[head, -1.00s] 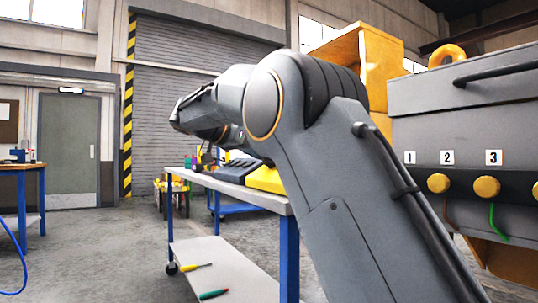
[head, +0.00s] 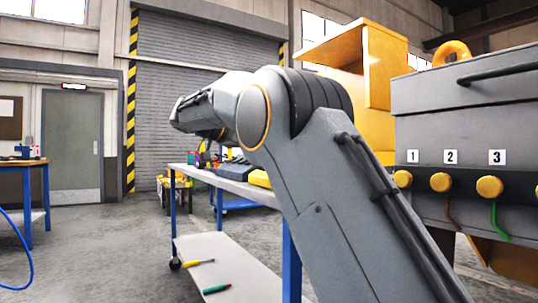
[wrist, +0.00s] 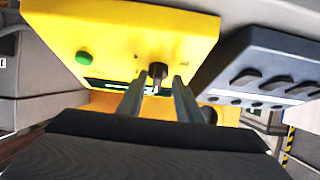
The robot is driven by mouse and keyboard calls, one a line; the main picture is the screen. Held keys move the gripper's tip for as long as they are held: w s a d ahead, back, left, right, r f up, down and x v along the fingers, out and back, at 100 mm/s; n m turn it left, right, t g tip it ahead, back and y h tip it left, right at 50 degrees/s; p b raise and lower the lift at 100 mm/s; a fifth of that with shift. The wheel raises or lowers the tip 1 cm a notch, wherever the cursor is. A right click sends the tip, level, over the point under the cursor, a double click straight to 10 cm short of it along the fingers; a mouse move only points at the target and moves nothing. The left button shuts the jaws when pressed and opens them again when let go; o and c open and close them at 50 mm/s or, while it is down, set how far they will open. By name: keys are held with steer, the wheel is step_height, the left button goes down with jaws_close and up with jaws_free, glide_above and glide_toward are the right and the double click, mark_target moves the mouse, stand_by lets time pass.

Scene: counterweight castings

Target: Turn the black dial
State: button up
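The black dial (wrist: 157,72) is a small knob on the face of a yellow box (wrist: 60,30) in the wrist view. A green button (wrist: 83,58) and a dark display strip sit on the same face. My gripper (wrist: 157,82) is open, with one finger to each side of the dial in the picture. Gaps show between the fingers and the dial, and I see no contact. In the head view the yellow box (head: 259,179) shows only as a sliver beside my arm, and the dial is hidden there.
A dark keyed device (wrist: 265,75) stands right beside the yellow box. Both stand on a blue-legged cart (head: 230,187); screwdrivers lie on its lower shelf. A large grey machine (head: 465,100) with yellow knobs is at right. Open floor (head: 100,250) lies at left.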

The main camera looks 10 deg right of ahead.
steer(key=shift+d, duration=0.2)
stand_by(0.3)
steer(key=p+v, duration=0.2)
steer(key=v, duration=0.6)
